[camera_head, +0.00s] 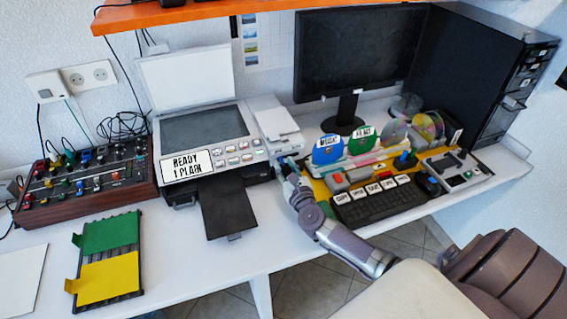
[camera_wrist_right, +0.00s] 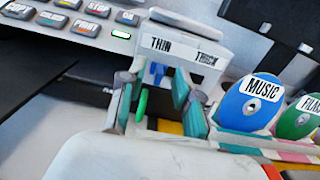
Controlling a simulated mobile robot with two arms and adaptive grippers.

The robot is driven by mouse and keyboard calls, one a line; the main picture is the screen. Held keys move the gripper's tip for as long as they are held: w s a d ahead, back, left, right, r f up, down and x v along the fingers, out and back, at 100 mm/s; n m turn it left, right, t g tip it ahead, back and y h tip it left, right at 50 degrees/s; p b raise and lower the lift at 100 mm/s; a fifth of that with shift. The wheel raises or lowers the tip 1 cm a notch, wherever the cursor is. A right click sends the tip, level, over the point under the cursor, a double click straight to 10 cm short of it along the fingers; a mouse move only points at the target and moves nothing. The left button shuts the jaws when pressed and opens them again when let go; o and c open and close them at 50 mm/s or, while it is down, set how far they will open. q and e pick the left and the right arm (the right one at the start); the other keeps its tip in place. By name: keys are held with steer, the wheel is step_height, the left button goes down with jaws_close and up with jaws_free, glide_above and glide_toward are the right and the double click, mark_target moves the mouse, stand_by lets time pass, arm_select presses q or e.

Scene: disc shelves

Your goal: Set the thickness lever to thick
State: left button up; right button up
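The white lever housing (camera_wrist_right: 183,45) with THIN on its left and THICK on its right stands beside the printer; in the head view it is the white unit (camera_head: 275,122). A blue lever (camera_wrist_right: 155,73) shows below the THIN end of the label. A small green upright piece (camera_wrist_right: 141,105) shows in front of it; I cannot tell what it belongs to. My right gripper (camera_wrist_right: 153,92) is open, its fingers on either side of the blue lever, with no visible grip on it. In the head view my right gripper (camera_head: 286,166) is at the unit's front. My left gripper is out of view.
The printer (camera_head: 205,130) is left of the unit, its display (camera_head: 187,164) reading READY 1 PLAIN. Blue MUSIC (camera_wrist_right: 250,100) and green discs (camera_wrist_right: 297,118) stand close on the right. A keyboard (camera_head: 380,203) lies near my right arm.

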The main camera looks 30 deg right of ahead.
steer(key=shift+w+d, duration=0.15)
steer(key=shift+w, duration=0.55)
jaws_close()
steer(key=shift+d+f, duration=0.1)
